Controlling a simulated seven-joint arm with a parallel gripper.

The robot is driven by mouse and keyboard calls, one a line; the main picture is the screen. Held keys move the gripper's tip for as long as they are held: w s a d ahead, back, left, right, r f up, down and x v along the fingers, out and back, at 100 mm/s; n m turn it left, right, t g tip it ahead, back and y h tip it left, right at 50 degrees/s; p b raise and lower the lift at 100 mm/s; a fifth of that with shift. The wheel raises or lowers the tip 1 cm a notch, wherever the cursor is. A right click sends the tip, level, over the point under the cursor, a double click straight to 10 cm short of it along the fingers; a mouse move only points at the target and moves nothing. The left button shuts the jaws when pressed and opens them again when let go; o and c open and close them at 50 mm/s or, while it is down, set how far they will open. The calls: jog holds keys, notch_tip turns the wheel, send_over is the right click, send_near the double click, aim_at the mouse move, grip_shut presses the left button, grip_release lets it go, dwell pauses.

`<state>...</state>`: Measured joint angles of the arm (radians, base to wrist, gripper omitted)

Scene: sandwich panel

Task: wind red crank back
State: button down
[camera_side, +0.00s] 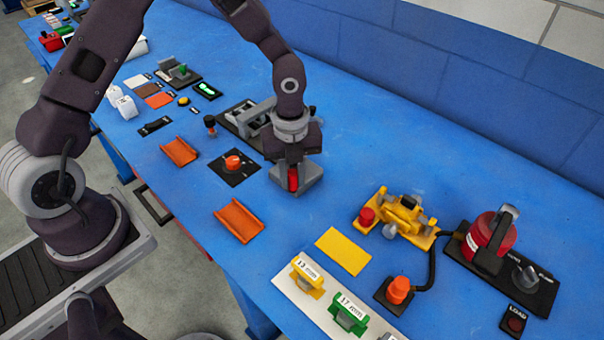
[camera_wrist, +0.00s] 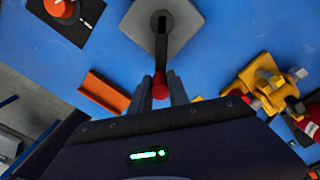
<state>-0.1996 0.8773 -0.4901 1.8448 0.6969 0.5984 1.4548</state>
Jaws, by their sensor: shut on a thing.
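The red crank has a grey square base plate (camera_wrist: 185,30), a dark arm (camera_wrist: 161,45) and a red handle knob (camera_wrist: 160,86) in the wrist view. The arm runs from the plate's middle toward my gripper. My gripper (camera_wrist: 164,88) has its two grey fingers on either side of the red knob and is shut on it. In the side view my gripper (camera_side: 293,182) points down at the table, with the red knob showing at its tips. My gripper and wrist hide most of the crank there.
A black plate with an orange-red knob (camera_side: 232,162) and two orange trays (camera_side: 239,221) (camera_side: 179,152) lie to the left. A yellow fixture (camera_side: 406,215) and a red device (camera_side: 490,236) stand to the right.

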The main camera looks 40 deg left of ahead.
jog(key=a+m, duration=0.1)
jog(key=m, duration=0.1)
jog(key=s+a+m, duration=0.1)
jog(key=m, duration=0.1)
jog(key=shift+s+a, duration=0.15)
jog(key=shift+a, duration=0.15)
jog(key=shift+s+a+m, duration=0.1)
jog(key=shift+a+m, duration=0.5)
jog(key=shift+m, duration=0.4)
jog(key=shift+s+a+m, duration=0.1)
jog(key=shift+a+m, duration=0.45)
jog(key=shift+m, duration=0.45)
jog(key=shift+a, duration=0.1)
jog(key=c, duration=1.3)
grip_release()
jog(key=shift+o, duration=0.2)
notch_tip(320, 180, up, 7)
